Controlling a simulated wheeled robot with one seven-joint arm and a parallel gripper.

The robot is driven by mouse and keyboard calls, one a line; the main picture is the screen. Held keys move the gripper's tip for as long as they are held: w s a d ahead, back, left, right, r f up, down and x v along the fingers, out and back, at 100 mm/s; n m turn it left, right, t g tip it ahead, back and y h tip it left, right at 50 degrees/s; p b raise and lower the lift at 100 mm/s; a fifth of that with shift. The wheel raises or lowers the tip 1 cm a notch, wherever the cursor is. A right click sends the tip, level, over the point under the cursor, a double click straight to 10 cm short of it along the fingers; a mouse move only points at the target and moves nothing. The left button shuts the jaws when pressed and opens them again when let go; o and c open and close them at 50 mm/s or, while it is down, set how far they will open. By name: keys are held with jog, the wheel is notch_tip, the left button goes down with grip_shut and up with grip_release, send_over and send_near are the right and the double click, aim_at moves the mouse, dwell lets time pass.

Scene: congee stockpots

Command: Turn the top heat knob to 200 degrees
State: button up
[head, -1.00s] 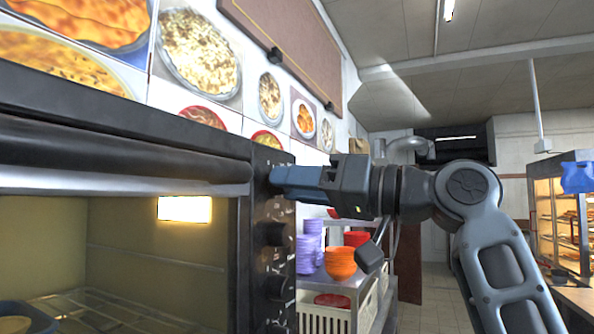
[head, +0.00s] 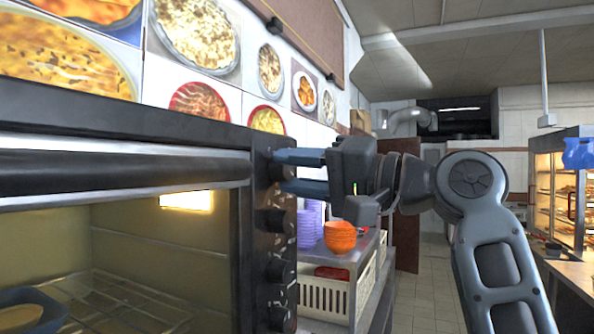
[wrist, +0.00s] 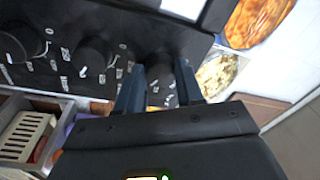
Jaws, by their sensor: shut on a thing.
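The toaster oven's black control panel (head: 262,300) carries a column of dark knobs with white markings. The top heat knob (head: 274,171) is at the top of the panel, mostly hidden by my fingers. My gripper (head: 282,172) reaches it from the right, with one finger above and one below. In the wrist view the top knob (wrist: 161,82) lies between the two fingers of my gripper (wrist: 160,86), which is shut on it. A white mark shows near its edge, but I cannot read the setting.
Other knobs sit below, including the second knob (head: 270,221) and third knob (head: 275,270). The oven interior is lit and holds a wire rack (head: 120,300). Orange bowls (head: 340,237) stand on a shelf to the right. Food pictures cover the wall above.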

jog(key=shift+d, duration=0.1)
dwell(0.4)
jog(key=o, duration=1)
jog(key=shift+o, duration=0.2)
jog(key=b+v, duration=0.2)
jog(key=v, duration=0.5)
jog(key=shift+d, duration=0.3)
jog(key=shift+s, duration=0.1)
jog(key=shift+f, duration=0.1)
